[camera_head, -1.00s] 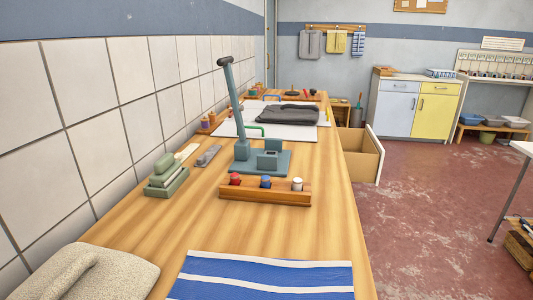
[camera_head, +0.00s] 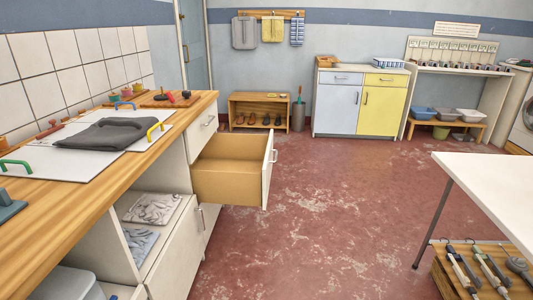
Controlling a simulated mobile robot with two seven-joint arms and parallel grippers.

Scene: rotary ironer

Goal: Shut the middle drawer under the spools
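An open drawer (camera_head: 228,182) with a tan inside and a white front (camera_head: 269,164) juts out to the right from under the far end of the wooden bench (camera_head: 60,228). It looks empty. A shut white drawer front (camera_head: 203,130) with a handle is above it, and a white front (camera_head: 208,222) is below it, so the open one is in the middle. Small coloured pieces, perhaps spools, stand on a wooden board (camera_head: 150,101) on the bench top above. Neither of my grippers is in view.
A white table (camera_head: 495,185) stands at right, with a crate of tools (camera_head: 480,270) below. The red floor (camera_head: 330,210) between is clear. A shoe rack (camera_head: 258,110) stands behind.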

